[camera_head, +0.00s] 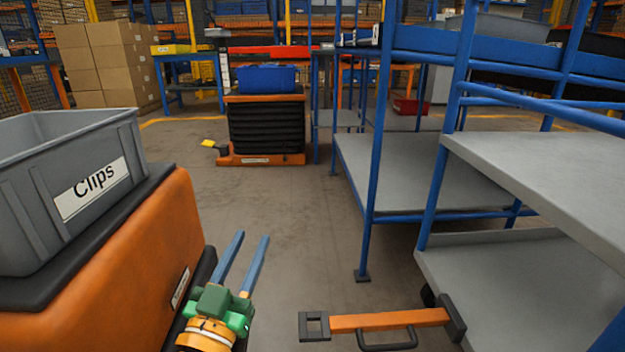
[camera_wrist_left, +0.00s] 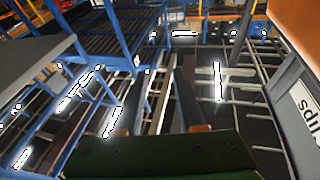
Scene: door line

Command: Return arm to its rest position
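My left gripper (camera_head: 253,237) is in the lower middle of the head view, a green body with two blue fingers. The fingers are apart, with only floor showing between them, and hold nothing. It is to the right of the orange unit with the grey bin. In the left wrist view the gripper (camera_wrist_left: 158,75) shows its green body at the bottom and two spread fingers. My right gripper is in neither view.
A grey bin labelled Clips (camera_head: 93,187) sits on an orange unit (camera_head: 120,275) at left. A blue-framed grey rack (camera_head: 425,170) fills the right. An orange bar (camera_head: 390,320) with a black handle is at lower right.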

